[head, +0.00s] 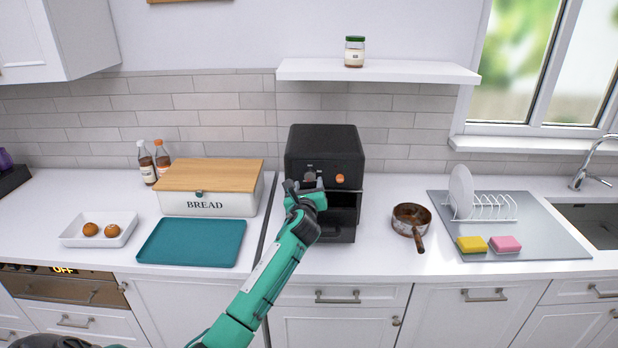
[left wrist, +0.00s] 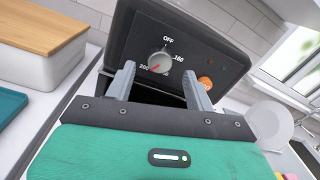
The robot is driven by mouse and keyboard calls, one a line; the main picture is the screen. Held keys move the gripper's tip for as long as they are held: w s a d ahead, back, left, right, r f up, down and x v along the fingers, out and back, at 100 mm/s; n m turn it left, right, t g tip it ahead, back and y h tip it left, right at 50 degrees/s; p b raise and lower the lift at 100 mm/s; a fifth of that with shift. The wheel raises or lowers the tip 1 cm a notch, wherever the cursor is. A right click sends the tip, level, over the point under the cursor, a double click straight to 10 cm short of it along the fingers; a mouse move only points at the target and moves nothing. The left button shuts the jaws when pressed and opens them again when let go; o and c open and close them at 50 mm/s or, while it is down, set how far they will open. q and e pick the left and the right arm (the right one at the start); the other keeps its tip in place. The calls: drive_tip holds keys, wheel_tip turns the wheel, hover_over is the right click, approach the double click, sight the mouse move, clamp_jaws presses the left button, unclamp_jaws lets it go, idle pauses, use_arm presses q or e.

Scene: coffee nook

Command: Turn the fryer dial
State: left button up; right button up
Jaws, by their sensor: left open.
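The black fryer (head: 325,150) stands on the counter against the tiled wall, with its drawer partly pulled out at the bottom. In the left wrist view its front panel shows a silver dial (left wrist: 159,61) with a red pointer mark, set among the labels OFF, 180 and 200; the mark points toward the 200 side. An orange knob (left wrist: 206,83) sits to the right of the dial. My left gripper (head: 305,185) is open in front of the fryer. In the wrist view its fingers (left wrist: 160,82) are spread to either side below the dial, apparently not touching it. My right gripper is not in view.
A bread box (head: 208,205), a teal tray (head: 190,243) and a white dish (head: 70,238) with two brown round items lie left. A pan (head: 408,216) stands close right of the fryer, then a dish rack (head: 495,208). A shelf (head: 400,71) hangs above.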

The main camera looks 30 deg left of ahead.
sight(310, 177)
use_arm(q)
drive_tip(key=shift+x, duration=1.9)
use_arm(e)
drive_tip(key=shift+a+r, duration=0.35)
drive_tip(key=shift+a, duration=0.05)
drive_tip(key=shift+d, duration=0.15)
use_arm(q)
drive_tip(key=c, duration=1)
drive_tip(key=shift+o, duration=0.2)
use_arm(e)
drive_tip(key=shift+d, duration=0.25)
